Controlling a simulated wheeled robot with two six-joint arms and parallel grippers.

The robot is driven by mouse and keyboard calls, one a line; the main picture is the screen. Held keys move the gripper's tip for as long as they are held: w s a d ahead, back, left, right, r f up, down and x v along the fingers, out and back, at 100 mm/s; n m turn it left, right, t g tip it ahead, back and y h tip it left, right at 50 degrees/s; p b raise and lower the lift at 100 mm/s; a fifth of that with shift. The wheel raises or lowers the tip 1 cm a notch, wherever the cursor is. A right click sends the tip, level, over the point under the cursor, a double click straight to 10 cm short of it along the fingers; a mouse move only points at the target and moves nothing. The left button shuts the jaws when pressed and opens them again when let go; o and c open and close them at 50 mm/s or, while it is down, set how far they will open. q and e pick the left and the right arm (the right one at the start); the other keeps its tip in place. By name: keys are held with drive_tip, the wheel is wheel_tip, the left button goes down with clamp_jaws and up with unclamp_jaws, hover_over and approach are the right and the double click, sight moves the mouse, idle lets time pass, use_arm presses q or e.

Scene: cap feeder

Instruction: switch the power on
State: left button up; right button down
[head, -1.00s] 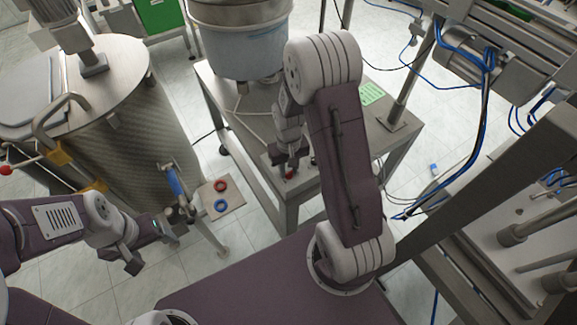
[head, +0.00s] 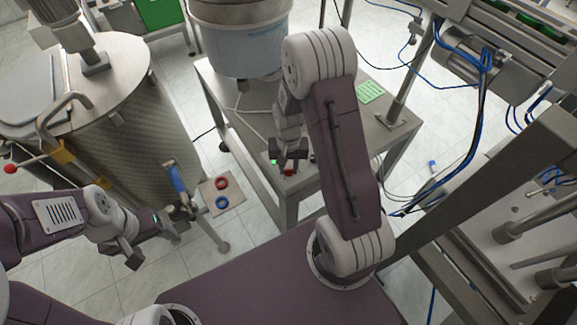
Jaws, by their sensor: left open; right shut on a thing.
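My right gripper (head: 289,163) points down at the near edge of the steel feeder table (head: 252,135), its jaws shut on a small part that they hide, at the place of the power switch. A green light (head: 273,161) glows just left of the jaws. A red button (head: 289,172) shows just below them, partly covered. My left gripper (head: 152,246) is open and empty, low at the left and well apart from the feeder table.
A round feeder bowl (head: 243,45) stands on the table, with a green-printed card (head: 370,91) at its right. A steel tank (head: 120,120) is behind.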

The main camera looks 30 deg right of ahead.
sight(288, 169)
drive_tip(key=shift+w, duration=0.1)
drive_tip(key=c, duration=1.1)
unclamp_jaws()
wheel_tip(288, 169, up, 9)
drive_tip(key=shift+r+p, duration=0.1)
drive_tip(key=shift+p, duration=0.35)
